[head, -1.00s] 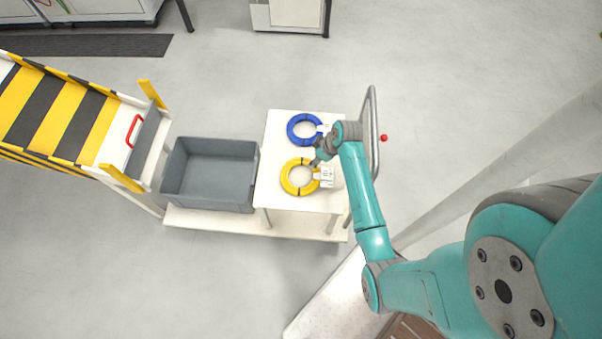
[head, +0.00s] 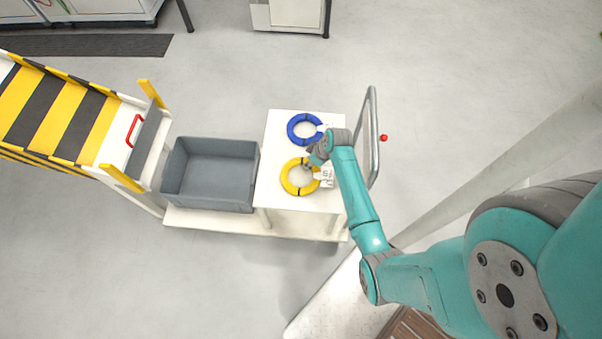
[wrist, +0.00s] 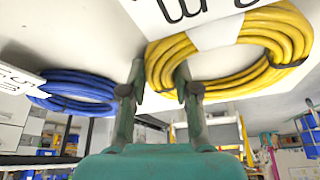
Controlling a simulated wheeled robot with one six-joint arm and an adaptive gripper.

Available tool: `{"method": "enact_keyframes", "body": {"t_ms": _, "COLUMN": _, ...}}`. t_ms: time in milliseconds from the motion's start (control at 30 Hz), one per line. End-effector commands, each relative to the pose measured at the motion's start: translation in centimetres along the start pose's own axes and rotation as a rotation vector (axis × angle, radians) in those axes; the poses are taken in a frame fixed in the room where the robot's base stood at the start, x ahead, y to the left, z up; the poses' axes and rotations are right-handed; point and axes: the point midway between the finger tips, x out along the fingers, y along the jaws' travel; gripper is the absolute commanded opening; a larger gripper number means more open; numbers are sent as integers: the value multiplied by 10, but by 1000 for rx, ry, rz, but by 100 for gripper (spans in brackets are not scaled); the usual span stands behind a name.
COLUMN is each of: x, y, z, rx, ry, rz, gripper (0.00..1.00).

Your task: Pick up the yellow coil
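The yellow coil (head: 289,181) lies flat on the white table, with a white label (head: 325,177) at its right side. In the wrist view the yellow coil (wrist: 225,75) fills the upper right, with a white band across it. My gripper (head: 309,163) is at the coil's upper right edge in the head view. In the wrist view my gripper (wrist: 160,75) is open. The coil's near edge shows between the fingertips, with the right finger overlapping it. I cannot tell whether either finger touches it.
A blue coil (head: 296,137) lies behind the yellow one on the same table (head: 270,190); it also shows in the wrist view (wrist: 70,92). A grey bin (head: 210,204) stands left of the table. A metal rail (head: 375,130) rises on the right.

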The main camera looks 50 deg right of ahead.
Motion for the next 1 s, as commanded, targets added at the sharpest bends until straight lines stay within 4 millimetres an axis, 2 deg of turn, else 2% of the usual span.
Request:
{"method": "enact_keyframes", "body": {"t_ms": 333, "x": 0, "y": 0, "z": 0, "rx": 0, "ry": 0, "rz": 0, "gripper": 0}}
{"method": "enact_keyframes", "body": {"t_ms": 467, "x": -7, "y": 0, "z": -3, "rx": 0, "ry": 1, "rz": 1, "gripper": 0}}
{"method": "enact_keyframes", "body": {"t_ms": 800, "x": -62, "y": 1, "z": -26, "rx": -1, "ry": 3, "rz": 2, "gripper": 0}}
{"method": "enact_keyframes", "body": {"t_ms": 1000, "x": -86, "y": 0, "z": -36, "rx": 0, "ry": 2, "rz": 1, "gripper": 0}}
